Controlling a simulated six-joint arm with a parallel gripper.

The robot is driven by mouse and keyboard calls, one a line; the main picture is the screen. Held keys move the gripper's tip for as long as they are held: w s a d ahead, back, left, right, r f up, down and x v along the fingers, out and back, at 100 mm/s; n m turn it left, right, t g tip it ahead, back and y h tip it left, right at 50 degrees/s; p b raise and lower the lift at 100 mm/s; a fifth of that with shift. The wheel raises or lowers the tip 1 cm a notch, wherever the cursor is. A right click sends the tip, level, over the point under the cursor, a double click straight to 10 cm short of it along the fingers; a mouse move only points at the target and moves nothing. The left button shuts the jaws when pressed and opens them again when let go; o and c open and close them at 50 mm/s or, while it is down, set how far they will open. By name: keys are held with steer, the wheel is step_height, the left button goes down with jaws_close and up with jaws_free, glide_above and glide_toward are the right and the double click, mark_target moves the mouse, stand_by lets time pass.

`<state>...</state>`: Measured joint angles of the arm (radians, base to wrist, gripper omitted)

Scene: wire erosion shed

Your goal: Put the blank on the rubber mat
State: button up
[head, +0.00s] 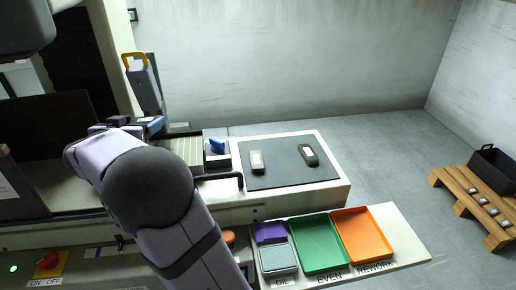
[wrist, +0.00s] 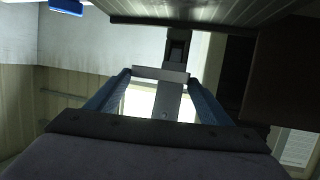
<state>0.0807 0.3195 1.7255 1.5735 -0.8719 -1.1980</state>
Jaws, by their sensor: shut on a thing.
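My gripper (head: 140,125) is at the left in the head view, beside the machine and partly hidden by my arm. In the wrist view its two blue fingers (wrist: 158,75) are shut on a pale grey bar, which I take to be the blank (wrist: 148,72). The blank cannot be made out in the head view. The dark rubber mat (head: 284,178) lies on the white bench top, to the right of my gripper and well apart from it. A pale block (head: 257,162) and a dark block with a light face (head: 309,155) lie on the mat.
A blue-topped item (head: 217,147) and a dark handle (head: 232,181) stand left of the mat. In front are a purple item (head: 270,233), a green tray (head: 318,244) and an orange tray (head: 362,236). A yellow-handled holder (head: 143,82) rises behind my gripper.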

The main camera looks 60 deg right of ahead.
steer(key=s+d+r+m+g+h+p, duration=0.1)
steer(key=s+d+r+m+g, duration=0.1)
steer(key=s+d, duration=0.35)
steer(key=s+d+r+m+g+h+p, duration=0.1)
steer(key=s+d+g, duration=0.15)
steer(key=d, duration=0.55)
steer(key=m+g+p, duration=0.3)
steer(key=m+g, duration=0.2)
steer(key=g, duration=0.1)
glide_above(294, 174)
step_height(294, 174, down, 7)
steer(key=shift+f+m, duration=0.15)
steer(key=shift+m, duration=0.15)
steer(key=shift+f+b, duration=0.35)
steer(key=shift+f, duration=4.65)
steer(key=shift+f, duration=0.2)
steer(key=o, duration=1.5)
steer(key=shift+c, duration=0.2)
